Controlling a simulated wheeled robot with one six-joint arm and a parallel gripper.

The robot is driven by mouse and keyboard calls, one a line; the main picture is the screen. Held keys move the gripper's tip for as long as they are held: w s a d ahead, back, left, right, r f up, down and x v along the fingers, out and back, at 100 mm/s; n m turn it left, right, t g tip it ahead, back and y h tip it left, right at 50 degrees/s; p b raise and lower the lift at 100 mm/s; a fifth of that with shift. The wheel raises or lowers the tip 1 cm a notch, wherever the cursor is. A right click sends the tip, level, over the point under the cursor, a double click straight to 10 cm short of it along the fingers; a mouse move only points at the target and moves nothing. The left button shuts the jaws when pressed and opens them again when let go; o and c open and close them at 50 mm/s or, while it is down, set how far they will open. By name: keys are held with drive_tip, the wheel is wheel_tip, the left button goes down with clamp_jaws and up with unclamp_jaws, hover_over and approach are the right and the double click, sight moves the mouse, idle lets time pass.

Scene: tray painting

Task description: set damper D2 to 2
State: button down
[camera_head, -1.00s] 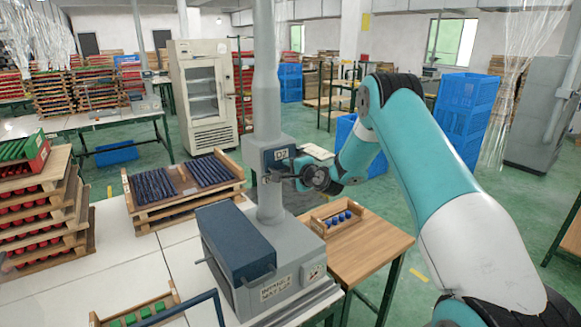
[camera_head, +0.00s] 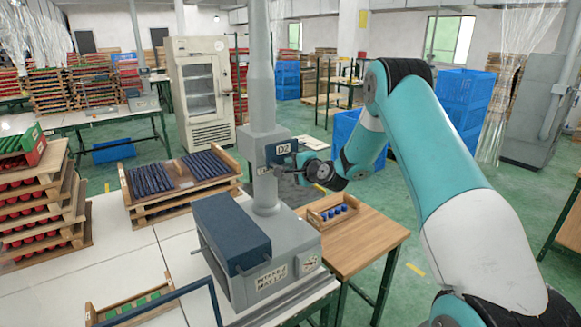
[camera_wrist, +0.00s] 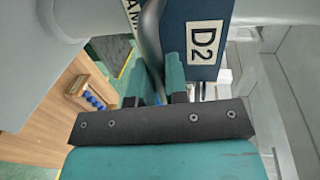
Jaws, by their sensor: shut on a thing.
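The damper box (camera_head: 268,153) on the grey duct carries a D2 label (camera_head: 282,149); the label shows large and sideways in the wrist view (camera_wrist: 204,43). My gripper (camera_head: 293,167) is just below and right of the label in the head view. In the wrist view its two teal fingers (camera_wrist: 157,80) are shut on the grey damper lever (camera_wrist: 150,35), which runs up between them beside the box. In the head view the lever is mostly hidden by my gripper. The scale and its numbers cannot be read.
The grey duct (camera_head: 262,95) rises from the machine with a dark blue front (camera_head: 230,228). A wooden side table (camera_head: 365,248) holds a small crate of blue items (camera_head: 333,212). Trays of dark rods (camera_head: 180,176) and stacked trays (camera_head: 40,205) stand left.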

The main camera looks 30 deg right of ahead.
drive_tip(key=c, duration=1.1)
unclamp_jaws()
drive_tip(key=shift+c, duration=0.2)
drive_tip(key=s+r+b, duration=0.3)
drive_tip(key=s+b, duration=0.5)
drive_tip(key=s, duration=0.9)
drive_tip(key=shift+d+r, duration=0.2)
drive_tip(key=shift+d, duration=0.1)
